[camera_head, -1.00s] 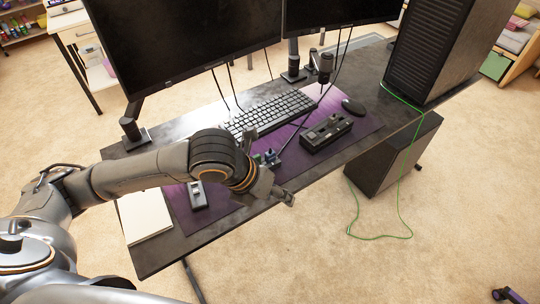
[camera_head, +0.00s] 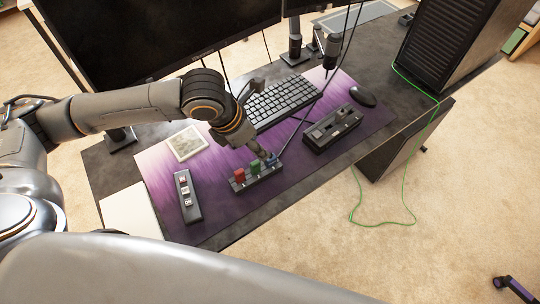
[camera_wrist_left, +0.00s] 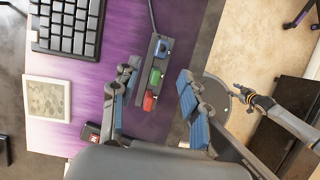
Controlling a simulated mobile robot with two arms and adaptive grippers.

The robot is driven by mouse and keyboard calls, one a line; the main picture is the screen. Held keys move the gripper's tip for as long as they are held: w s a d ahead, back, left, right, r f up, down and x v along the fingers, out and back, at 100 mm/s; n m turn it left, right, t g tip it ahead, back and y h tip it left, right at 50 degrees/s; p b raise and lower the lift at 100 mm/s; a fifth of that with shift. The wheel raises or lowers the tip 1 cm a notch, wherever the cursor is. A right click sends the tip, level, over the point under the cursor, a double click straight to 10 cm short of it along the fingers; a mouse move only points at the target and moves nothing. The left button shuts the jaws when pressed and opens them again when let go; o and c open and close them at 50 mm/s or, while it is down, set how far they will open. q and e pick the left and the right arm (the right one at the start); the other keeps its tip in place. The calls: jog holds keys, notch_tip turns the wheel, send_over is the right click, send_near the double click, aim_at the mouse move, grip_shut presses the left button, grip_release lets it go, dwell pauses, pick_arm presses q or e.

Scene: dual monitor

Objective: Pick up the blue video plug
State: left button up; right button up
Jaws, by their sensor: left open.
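The blue video plug (camera_head: 272,159) stands at the right end of a dark holder (camera_head: 262,183) on the purple desk mat. A green plug (camera_head: 255,167) and a red plug (camera_head: 239,175) stand beside it in the same row. In the left wrist view the blue plug (camera_wrist_left: 163,46) is at the far end of the row, beyond the fingertips. My left gripper (camera_wrist_left: 158,78) is open and empty, its fingers either side of the row. In the head view my left gripper (camera_head: 266,155) partly covers the blue plug. What seems to be my right gripper (camera_wrist_left: 243,96) shows off the desk; its jaws are unclear.
A keyboard (camera_head: 283,101), a black box (camera_head: 332,128) and a mouse (camera_head: 362,96) lie beyond the holder. A small switch strip (camera_head: 187,196) and a framed picture (camera_head: 187,143) lie to the left. A cable runs close to the blue plug. The mat's front right is clear.

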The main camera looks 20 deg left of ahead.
aim_at(270, 158)
pick_arm(q)
jog(key=x, duration=0.4)
jog(key=shift+f, duration=0.15)
jog(key=shift+w+d+f, duration=0.1)
jog(key=shift+w+f, duration=0.05)
jog(key=shift+f, duration=0.05)
jog(key=x, duration=0.4)
jog(key=shift+d, duration=0.3)
jog(key=shift+w+f, duration=0.1)
jog(key=shift+f, duration=0.4)
grip_shut()
pick_arm(e)
jog(key=shift+s+d, duration=0.35)
jog(key=shift+s, duration=0.1)
